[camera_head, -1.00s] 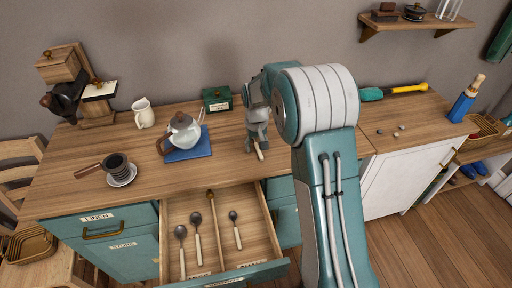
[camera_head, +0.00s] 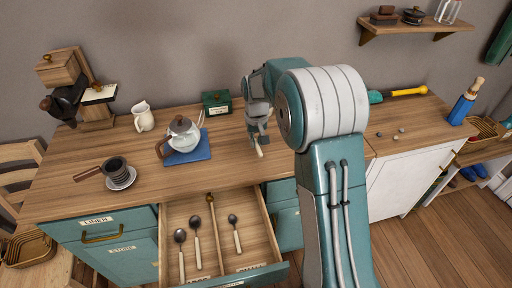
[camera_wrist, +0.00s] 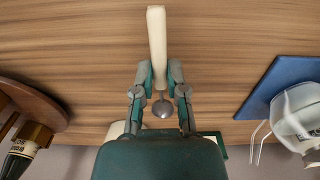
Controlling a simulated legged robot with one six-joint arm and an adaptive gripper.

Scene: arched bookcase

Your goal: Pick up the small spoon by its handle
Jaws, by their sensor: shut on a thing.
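My gripper (camera_head: 258,138) is over the counter, right of the green box. In the wrist view my gripper (camera_wrist: 160,82) is shut on a spoon (camera_wrist: 157,45) by its pale handle. The handle sticks out past the fingertips, and the small grey bowl shows between the fingers on the palm side. In the head view only the pale handle end (camera_head: 259,152) shows below the fingers. The open drawer (camera_head: 272,228) holds two larger spoons (camera_head: 197,240) in its left compartment and a smaller spoon (camera_head: 235,232) in its right one.
A glass pot (camera_head: 183,135) stands on a blue mat (camera_head: 203,151). Behind it is a green box (camera_head: 216,103). A cup on a saucer (camera_head: 122,181), a white jug (camera_head: 142,116) and a coffee grinder (camera_head: 72,90) stand left. The counter front between pot and arm is clear.

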